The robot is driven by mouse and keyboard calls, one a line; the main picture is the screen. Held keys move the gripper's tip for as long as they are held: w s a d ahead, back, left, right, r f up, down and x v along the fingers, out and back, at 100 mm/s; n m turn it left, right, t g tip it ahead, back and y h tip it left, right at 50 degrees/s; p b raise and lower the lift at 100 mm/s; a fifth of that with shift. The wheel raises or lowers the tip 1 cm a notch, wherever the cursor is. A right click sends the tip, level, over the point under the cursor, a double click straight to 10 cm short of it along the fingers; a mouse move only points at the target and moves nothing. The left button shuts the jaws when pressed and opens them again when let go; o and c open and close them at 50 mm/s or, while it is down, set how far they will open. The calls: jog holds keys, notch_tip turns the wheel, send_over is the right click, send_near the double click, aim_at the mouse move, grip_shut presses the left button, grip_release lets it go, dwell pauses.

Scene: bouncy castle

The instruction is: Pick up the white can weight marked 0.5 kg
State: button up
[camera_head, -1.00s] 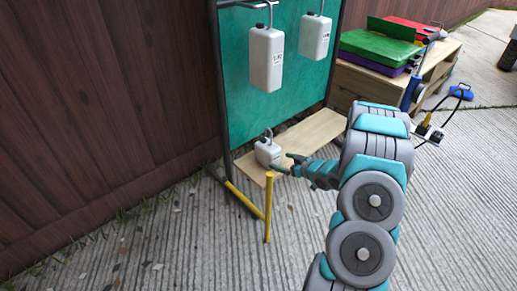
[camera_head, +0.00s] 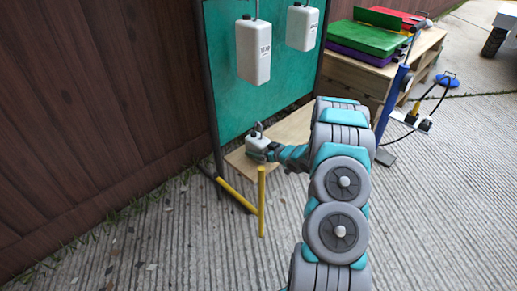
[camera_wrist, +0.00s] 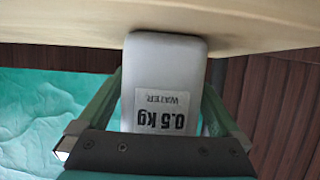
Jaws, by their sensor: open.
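The white can weight (camera_wrist: 165,65) stands on the wooden shelf (camera_wrist: 260,25). Its label reads "0.5 kg WATER" and appears upside down in the wrist view. In the head view the can (camera_head: 257,144) sits near the shelf's left end, its hook on top. My gripper (camera_wrist: 160,100) is open, with one finger on each side of the can. I cannot tell whether the fingers touch it. In the head view my gripper (camera_head: 275,152) is at the can and partly covers it.
Two larger white cans, one at left (camera_head: 253,52) and one at right (camera_head: 302,27), hang above the shelf before a teal panel (camera_head: 220,90). A yellow post (camera_head: 261,200) stands in front. A wooden bench (camera_head: 350,82) with coloured cases is at the right.

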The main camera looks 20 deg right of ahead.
grip_shut()
dwell(0.8)
